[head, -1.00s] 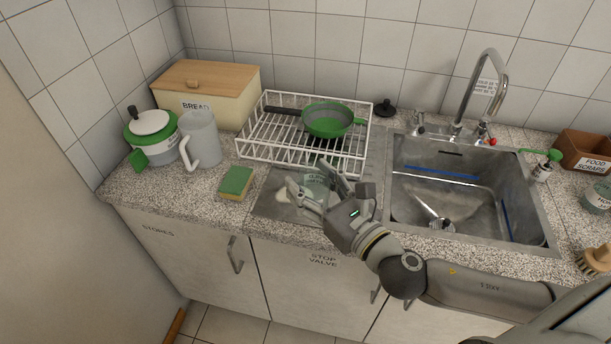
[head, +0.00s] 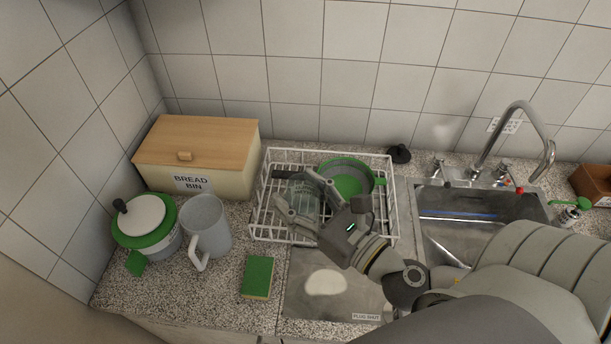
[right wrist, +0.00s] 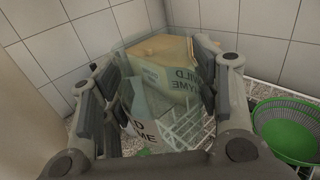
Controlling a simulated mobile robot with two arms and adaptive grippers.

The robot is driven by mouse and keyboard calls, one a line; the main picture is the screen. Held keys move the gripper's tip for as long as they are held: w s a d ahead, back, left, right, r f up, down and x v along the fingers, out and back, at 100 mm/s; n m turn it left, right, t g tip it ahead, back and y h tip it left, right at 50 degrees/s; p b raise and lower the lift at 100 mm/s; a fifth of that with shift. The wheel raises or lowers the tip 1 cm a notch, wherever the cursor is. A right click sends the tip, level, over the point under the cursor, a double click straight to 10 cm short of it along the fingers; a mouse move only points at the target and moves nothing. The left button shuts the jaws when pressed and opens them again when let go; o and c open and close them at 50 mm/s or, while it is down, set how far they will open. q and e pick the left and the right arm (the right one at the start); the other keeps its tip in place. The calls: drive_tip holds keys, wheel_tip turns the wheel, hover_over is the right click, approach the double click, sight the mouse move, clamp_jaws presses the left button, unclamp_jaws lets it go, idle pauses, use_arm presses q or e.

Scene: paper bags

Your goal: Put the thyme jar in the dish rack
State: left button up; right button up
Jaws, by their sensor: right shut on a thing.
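The thyme jar (head: 303,190) is clear glass. In the right wrist view the jar (right wrist: 181,82) shows a pale label, partly readable as "WILD THYME". My right gripper (head: 302,198) is shut on it, with fingers on both sides. The jar is held over the left part of the white wire dish rack (head: 257,205). I cannot tell whether it touches the wires. The rack also shows below the jar in the right wrist view (right wrist: 185,128). My left gripper is not in view.
The bread bin (head: 199,150), a lidded green-and-white pot (head: 146,220) and a grey jug (head: 206,226) stand left of the rack. A sponge (head: 257,277) lies in front. The sink (head: 455,200) is at right.

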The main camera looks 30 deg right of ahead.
drive_tip(key=w+b, duration=0.1)
drive_tip(key=f+b, duration=0.1)
drive_tip(key=b, duration=0.1)
drive_tip(key=shift+w+d+f, duration=0.2)
drive_tip(key=shift+w+d, duration=0.1)
drive_tip(key=shift+w, duration=0.1)
use_arm(q)
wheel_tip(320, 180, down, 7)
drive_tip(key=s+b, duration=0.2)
drive_tip(key=b, duration=0.2)
use_arm(e)
drive_tip(key=w+d+f, duration=0.3)
drive_tip(key=w+f, duration=0.8)
drive_tip(key=shift+f, duration=0.15)
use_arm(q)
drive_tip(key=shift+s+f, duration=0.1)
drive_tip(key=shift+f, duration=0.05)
use_arm(e)
drive_tip(key=shift+d, duration=0.15)
use_arm(q)
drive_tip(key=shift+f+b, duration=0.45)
drive_tip(key=shift+b, duration=0.1)
use_arm(e)
drive_tip(key=shift+f, duration=0.6)
